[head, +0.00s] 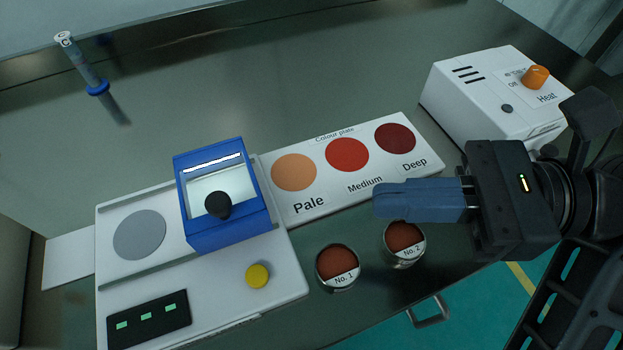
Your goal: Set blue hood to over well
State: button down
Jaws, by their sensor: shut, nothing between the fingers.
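The blue hood (226,238) is a box-like cover with a clear window and a black knob (218,205) on it. It sits on the right part of the white sieve machine (206,290), across its rail. A grey round disc (139,235), which looks like the well, lies uncovered on the machine to the left of the hood. My gripper (378,203) is shut and empty, with its blue fingers pointing left. It is well to the right of the hood, above the lower edge of the colour plate and near the No. 2 tin, touching neither the hood nor its knob.
The colour plate (322,203) lies right of the hood. Tins No. 1 (338,268) and No. 2 (405,243) stand near the front edge. A yellow button (258,275) is on the machine. A white heater box (490,90) and a blue-based tube (82,65) stand farther back.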

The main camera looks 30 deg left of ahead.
aim_at(228, 202)
jog(key=b+x, duration=0.1)
jog(key=x, duration=1.2)
jog(key=shift+s+a, duration=0.15)
jog(key=shift+a, duration=0.05)
jog(key=shift+a, duration=0.1)
